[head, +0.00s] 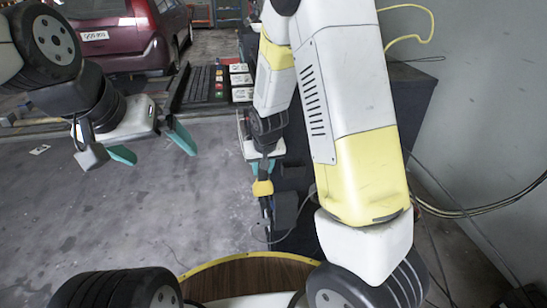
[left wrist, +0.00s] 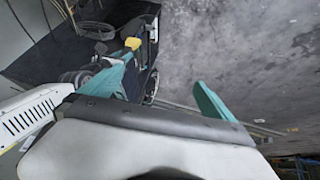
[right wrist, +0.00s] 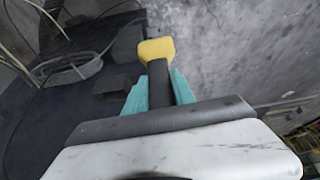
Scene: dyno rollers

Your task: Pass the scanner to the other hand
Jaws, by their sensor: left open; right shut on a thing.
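The scanner has a yellow head (head: 263,188) and a dark body. In the head view it hangs near the middle, below my right gripper (head: 262,170). In the right wrist view, the right gripper (right wrist: 158,92) is shut on the scanner's dark handle, and the yellow end (right wrist: 156,49) points away from it. My left gripper (head: 152,147) is open and empty, left of the scanner and clearly apart from it. In the left wrist view, the scanner's yellow end (left wrist: 133,43) shows beyond the open left gripper (left wrist: 158,91).
A dark bench (right wrist: 105,35) with a coiled cable ring (right wrist: 75,70) lies close beside the scanner. A control panel with buttons (head: 218,84) and a dark red car (head: 120,35) stand behind. A grey wall (head: 480,110) bounds the right.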

